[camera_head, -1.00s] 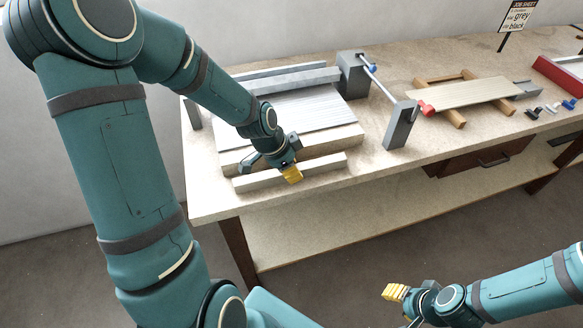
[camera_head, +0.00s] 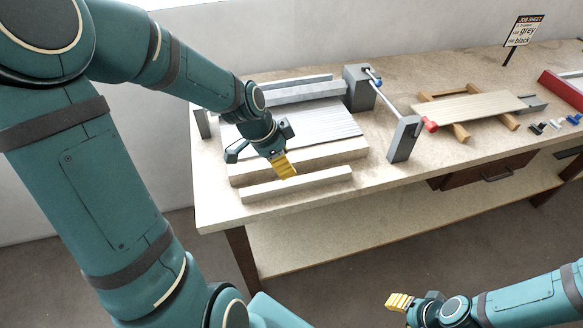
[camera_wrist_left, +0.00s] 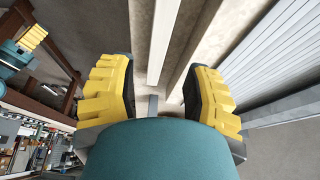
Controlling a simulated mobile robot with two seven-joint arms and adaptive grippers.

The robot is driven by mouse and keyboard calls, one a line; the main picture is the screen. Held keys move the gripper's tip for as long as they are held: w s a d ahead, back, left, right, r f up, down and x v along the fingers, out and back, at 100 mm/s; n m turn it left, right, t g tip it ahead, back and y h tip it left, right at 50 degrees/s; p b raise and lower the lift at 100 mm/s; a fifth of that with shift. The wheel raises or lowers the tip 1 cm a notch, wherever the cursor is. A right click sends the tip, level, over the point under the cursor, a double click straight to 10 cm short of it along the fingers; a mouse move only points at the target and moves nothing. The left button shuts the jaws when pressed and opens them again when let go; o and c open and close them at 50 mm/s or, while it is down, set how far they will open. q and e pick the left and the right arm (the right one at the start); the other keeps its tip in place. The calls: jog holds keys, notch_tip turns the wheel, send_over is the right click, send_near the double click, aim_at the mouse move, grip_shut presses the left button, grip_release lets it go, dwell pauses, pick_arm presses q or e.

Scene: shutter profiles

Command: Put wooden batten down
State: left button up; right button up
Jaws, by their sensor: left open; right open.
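The wooden batten (camera_head: 325,181) is a pale straight bar lying flat on the bench top near its front edge, in front of the slatted shutter fixture. My left gripper (camera_head: 285,167) is open and empty, just above the batten and apart from it. In the left wrist view the open yellow fingers (camera_wrist_left: 160,92) stand wide apart, with the batten (camera_wrist_left: 164,38) beyond them, running away between them. My right gripper (camera_head: 398,301) is open in front of the bench, low at the bottom right, far from the batten.
The fixture's pale board (camera_head: 240,173) lies just behind the batten, with grey slats (camera_head: 318,127) on it. A grey clamp post (camera_head: 403,140) stands to the right. Further right are a wooden frame with a panel (camera_head: 465,107), small knobs and a red tray (camera_head: 562,88).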

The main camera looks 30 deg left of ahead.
pick_arm(q)
jog(key=v, duration=0.2)
jog(key=shift+s+a+r, duration=0.1)
jog(key=shift+s+r, duration=0.05)
jog(key=shift+r, duration=0.25)
dwell(0.3)
